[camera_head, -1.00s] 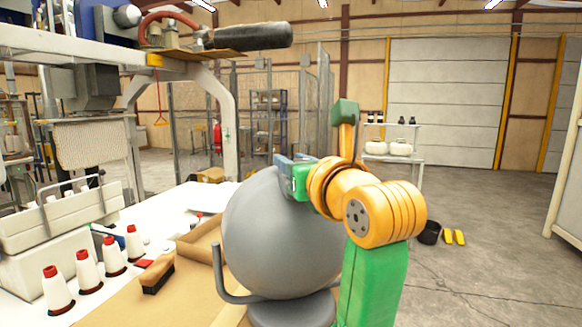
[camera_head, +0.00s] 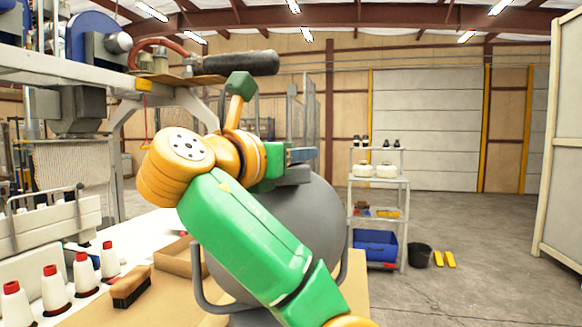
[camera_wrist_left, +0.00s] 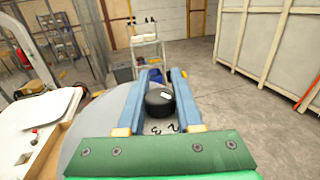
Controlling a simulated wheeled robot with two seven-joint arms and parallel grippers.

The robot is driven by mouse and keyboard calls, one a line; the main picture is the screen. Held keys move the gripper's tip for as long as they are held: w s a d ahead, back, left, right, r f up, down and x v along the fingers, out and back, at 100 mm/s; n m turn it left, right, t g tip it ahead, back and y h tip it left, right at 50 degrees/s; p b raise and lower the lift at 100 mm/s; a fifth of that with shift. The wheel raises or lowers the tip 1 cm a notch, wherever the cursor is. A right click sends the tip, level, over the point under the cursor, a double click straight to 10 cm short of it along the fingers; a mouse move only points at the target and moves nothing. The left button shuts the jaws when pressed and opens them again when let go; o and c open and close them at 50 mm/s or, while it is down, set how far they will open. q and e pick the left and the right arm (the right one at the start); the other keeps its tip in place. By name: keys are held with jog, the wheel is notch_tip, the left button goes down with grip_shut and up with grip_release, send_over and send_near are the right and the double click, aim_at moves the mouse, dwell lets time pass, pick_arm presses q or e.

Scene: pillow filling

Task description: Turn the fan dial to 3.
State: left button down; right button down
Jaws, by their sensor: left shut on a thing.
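The grey round fan body (camera_head: 320,215) stands in the middle of the head view, largely behind my green and orange left arm. My left gripper (camera_head: 303,155) is at the top of it, its blue finger pointing right. In the left wrist view, the black fan dial (camera_wrist_left: 160,103) with a white mark on top sits between the two blue fingers of this gripper (camera_wrist_left: 157,78), which is shut on it. The printed figures 3 and 2 show beside the dial, on the near side. Other figures are hidden. The dial cannot be made out in the head view. My right gripper is not in view.
White cones with red tops (camera_head: 83,272) and a brush (camera_head: 130,287) are on the table at left. A cardboard tray (camera_head: 172,262) lies beside the fan body. Behind are a shelf rack (camera_head: 380,184) and a black bucket (camera_head: 420,255). The floor at right is clear.

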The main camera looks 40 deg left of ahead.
pick_arm(q)
jog(key=m+h, duration=0.1)
jog(key=h, duration=0.1)
jog(key=d+m+h+b, duration=0.1)
jog(key=m+h, duration=0.1)
jog(key=h, duration=0.1)
jog(key=shift+m+h, duration=0.3)
jog(key=shift+s+d+m+g+h+b, duration=0.15)
jog(key=shift+m+h+b, duration=0.1)
jog(key=shift+m+h, duration=0.5)
jog(key=shift+w+d+m+g+h+b, duration=0.2)
jog(key=shift+m+h, duration=0.25)
jog(key=shift+h, duration=0.6)
jog(key=shift+s+d+m+g+h+b, duration=0.1)
jog(key=shift+s+m+g+h+b, duration=0.15)
jog(key=shift+m+h, duration=0.5)
jog(key=shift+h, duration=0.35)
jog(key=c, duration=0.6)
grip_release()
